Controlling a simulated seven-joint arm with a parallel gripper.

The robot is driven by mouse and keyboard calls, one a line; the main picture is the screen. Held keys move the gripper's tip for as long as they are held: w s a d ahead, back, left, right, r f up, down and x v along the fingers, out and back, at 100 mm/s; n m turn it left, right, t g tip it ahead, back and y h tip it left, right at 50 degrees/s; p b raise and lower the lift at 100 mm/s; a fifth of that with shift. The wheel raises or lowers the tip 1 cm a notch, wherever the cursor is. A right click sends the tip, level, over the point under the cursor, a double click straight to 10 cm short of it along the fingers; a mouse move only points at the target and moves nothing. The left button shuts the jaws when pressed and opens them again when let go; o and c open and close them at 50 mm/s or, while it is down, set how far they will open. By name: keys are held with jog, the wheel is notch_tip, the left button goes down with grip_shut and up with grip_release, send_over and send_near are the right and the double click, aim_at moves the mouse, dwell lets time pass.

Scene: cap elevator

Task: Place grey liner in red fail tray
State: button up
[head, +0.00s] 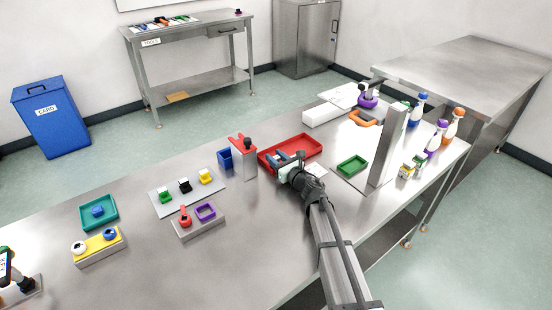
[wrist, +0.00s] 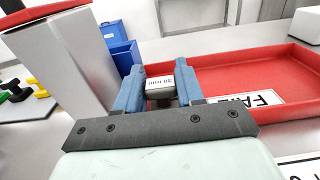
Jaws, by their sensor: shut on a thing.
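My gripper (head: 283,161) is at the left front part of the red fail tray (head: 312,138). In the wrist view its two blue fingers (wrist: 160,88) are shut on a small grey piece with printed text, which I take to be the grey liner (wrist: 160,80). The piece has a darker lower part and is held over or near the left end of the red tray (wrist: 225,75). I cannot tell whether it touches the tray floor. The tray has a FAIL label (wrist: 252,101) and otherwise looks empty. In the head view the gripper hides the piece.
A grey block with a red top (head: 243,158) and a blue bin (head: 225,158) stand close left of the tray. A green tray (head: 352,165) and a tall grey post (head: 387,145) stand to the right. A white box (head: 322,115) is behind.

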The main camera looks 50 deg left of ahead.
jog(key=shift+f, duration=0.15)
jog(key=o, duration=1)
jog(key=shift+d, duration=0.2)
jog(key=d, duration=1.1)
jog(key=shift+d, duration=0.3)
